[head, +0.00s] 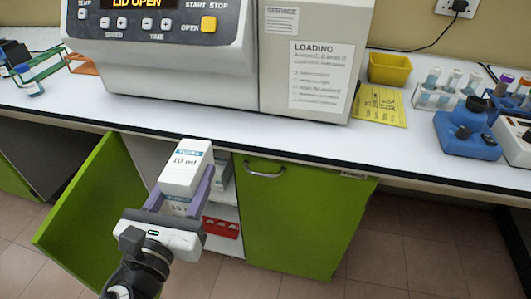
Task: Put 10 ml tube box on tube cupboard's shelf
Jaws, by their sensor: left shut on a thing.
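The 10 ml tube box (186,165) is white with a blue-edged label. It is in my left gripper (182,192), whose purple fingers are shut on its sides. The gripper holds it in front of the open cupboard, below the bench's front edge in the picture. The tube cupboard's shelf (225,212) shows partly behind and to the right of the gripper. Another white box (221,175) and a red rack (221,228) are inside the cupboard. The gripper and box hide much of the opening. My right gripper is not in view.
A green door (80,200) stands open at left. A closed green door (290,210) with a metal handle is at right. The white bench (240,125) overhead carries a large machine (200,50), a yellow bin (389,69), tube racks and a blue device (467,130).

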